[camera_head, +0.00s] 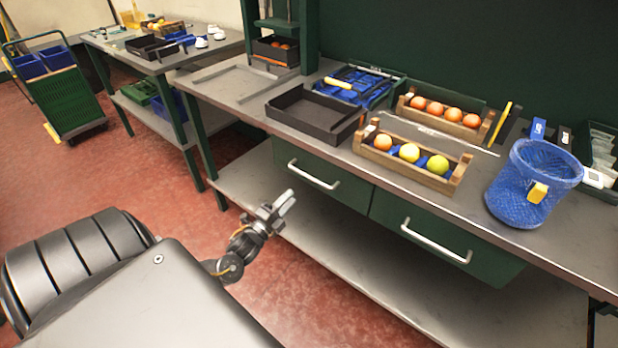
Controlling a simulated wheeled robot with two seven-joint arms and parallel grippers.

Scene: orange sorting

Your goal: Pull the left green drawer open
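The left green drawer (322,172) is under the workbench top and looks shut, with a pale bar handle (313,175) across its front. My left gripper (285,203) is in front of the bench, to the left of and a little below that handle in the picture. It appears apart from the handle, with nothing seen in it. Its light fingertips show close together from this angle, so I cannot tell whether they are open or shut. A second green drawer (445,237) with a similar handle (436,242) is to the right. My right gripper is out of view.
On the bench top stand an empty black tray (300,117), wooden crates of fruit (457,180) (402,102) and a blue mesh basket (520,190). A lower shelf (330,240) runs beneath the drawers. Open red floor (140,165) lies to the left.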

